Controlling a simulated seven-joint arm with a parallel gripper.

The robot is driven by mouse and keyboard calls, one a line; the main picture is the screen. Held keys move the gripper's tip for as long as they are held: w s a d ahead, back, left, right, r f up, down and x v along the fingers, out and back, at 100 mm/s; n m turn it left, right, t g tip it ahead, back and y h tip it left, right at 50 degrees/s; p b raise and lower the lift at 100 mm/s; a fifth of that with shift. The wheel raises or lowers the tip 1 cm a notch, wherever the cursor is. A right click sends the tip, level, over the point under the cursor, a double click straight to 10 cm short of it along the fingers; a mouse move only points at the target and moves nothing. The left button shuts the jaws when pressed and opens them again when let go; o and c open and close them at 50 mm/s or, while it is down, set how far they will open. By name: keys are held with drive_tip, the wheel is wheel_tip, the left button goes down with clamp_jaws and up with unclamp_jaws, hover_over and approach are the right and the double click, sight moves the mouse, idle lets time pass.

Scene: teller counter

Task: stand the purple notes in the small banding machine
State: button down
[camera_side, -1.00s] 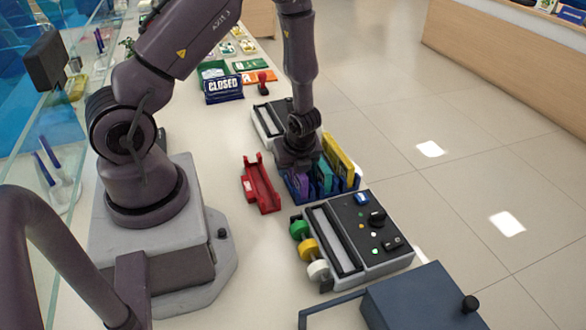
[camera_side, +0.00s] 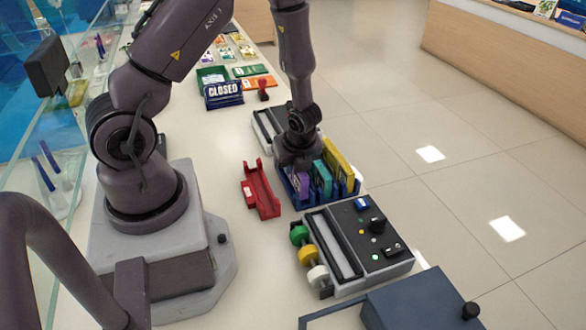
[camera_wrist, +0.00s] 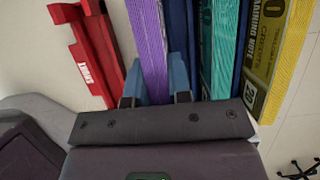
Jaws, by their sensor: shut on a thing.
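The purple notes (camera_side: 301,186) stand on edge at the left end of a blue slotted rack (camera_side: 318,201), and the wrist view shows them as a tall purple stack (camera_wrist: 148,38). My gripper (camera_side: 299,171) is over that end of the rack, pointing down. In the wrist view, my blue fingertips (camera_wrist: 158,84) are shut on the purple notes, one on each side. I cannot tell whether the notes are clear of the rack floor. A grey and black machine (camera_side: 358,240) with green, yellow and white spools stands in front. Another machine (camera_side: 266,128) behind is partly hidden by my arm.
Teal notes (camera_side: 322,178) and yellow notes (camera_side: 339,164) stand in the same rack, close right of my gripper. A red tray (camera_side: 261,192) lies to the left. A dark blue box (camera_side: 420,300) stands in front. A CLOSED sign (camera_side: 223,93) stands farther back.

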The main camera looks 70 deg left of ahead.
wheel_tip(320, 180, up, 7)
drive_tip(key=shift+r, duration=0.2)
drive_tip(key=shift+w+d+r, duration=0.15)
drive_tip(key=shift+d, duration=0.35)
drive_tip(key=shift+w+d+r, duration=0.15)
drive_tip(key=shift+d, duration=0.35)
drive_tip(key=d+n+g+h, duration=0.1)
drive_tip(key=d+n, duration=0.2)
drive_tip(key=n, duration=0.1)
drive_tip(key=s+d+n+g+h, duration=0.1)
drive_tip(key=d+n+g, duration=0.1)
drive_tip(key=d+n, duration=0.2)
drive_tip(key=s+d+f+n+g+h, duration=0.1)
drive_tip(key=d+n, duration=0.3)
drive_tip(key=n, duration=0.2)
drive_tip(key=shift+d+f, duration=0.1)
drive_tip(key=shift+d, duration=0.1)
drive_tip(key=d+n+t+h, duration=0.1)
drive_tip(key=d+n+h, duration=0.1)
drive_tip(key=n, duration=0.5)
drive_tip(key=w+d+n+t+h, duration=0.1)
drive_tip(key=d+n+h, duration=0.1)
drive_tip(key=n, duration=0.5)
drive_tip(key=d+n+t+h, duration=0.2)
drive_tip(key=d+n, duration=0.2)
drive_tip(key=n, duration=0.4)
drive_tip(key=shift+w, duration=0.25)
drive_tip(key=shift+f, duration=1.45)
